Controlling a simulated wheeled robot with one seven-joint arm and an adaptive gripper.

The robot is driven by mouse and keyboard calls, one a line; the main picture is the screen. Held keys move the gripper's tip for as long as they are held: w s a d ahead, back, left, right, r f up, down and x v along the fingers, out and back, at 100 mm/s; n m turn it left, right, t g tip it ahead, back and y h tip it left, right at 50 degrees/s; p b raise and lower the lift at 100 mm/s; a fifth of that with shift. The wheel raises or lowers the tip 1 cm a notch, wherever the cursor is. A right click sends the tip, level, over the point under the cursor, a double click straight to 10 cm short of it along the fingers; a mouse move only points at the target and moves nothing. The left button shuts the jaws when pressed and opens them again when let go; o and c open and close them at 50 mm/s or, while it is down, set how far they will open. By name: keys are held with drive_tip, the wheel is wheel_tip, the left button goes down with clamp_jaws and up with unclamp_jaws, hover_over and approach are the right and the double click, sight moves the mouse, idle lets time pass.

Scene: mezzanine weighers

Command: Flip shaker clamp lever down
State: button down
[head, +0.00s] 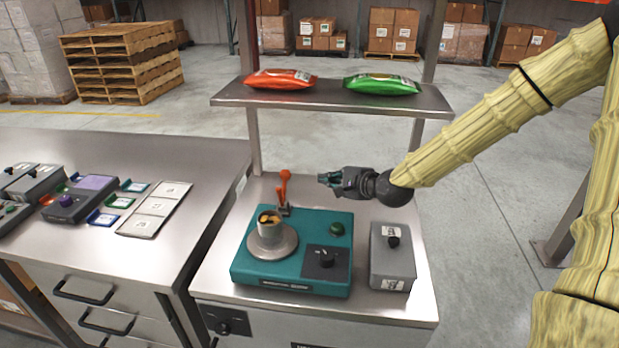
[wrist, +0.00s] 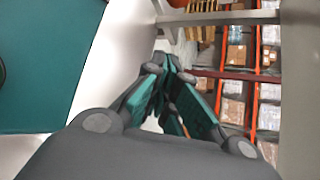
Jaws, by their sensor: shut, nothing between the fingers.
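The orange-red clamp lever (head: 285,187) stands upright at the back edge of the teal shaker (head: 262,281). A metal cup (head: 269,226) with something yellow inside sits on the shaker's round plate (head: 286,249). My gripper (head: 325,179) is shut and empty, to the right of the lever and apart from it, at about the height of its upper part. In the wrist view the closed fingers (wrist: 165,75) show with nothing between them, and part of the teal shaker (wrist: 45,60) fills the upper left. The lever is not visible in the wrist view.
A shelf (head: 330,97) with an orange bag (head: 280,79) and a green bag (head: 381,84) spans above the bench. A grey switch box (head: 392,262) stands right of the shaker. A second bench (head: 120,250) with small devices is at the left.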

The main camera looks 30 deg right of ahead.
drive_tip(key=w+a+f+p, duration=0.2)
drive_tip(key=w+a+p, duration=0.1)
drive_tip(key=w+a, duration=0.2)
drive_tip(key=shift+w+a+p, duration=0.2)
drive_tip(key=shift+w+p, duration=0.15)
drive_tip(key=shift+w, duration=0.9)
drive_tip(key=shift+a, duration=0.1)
idle(0.3)
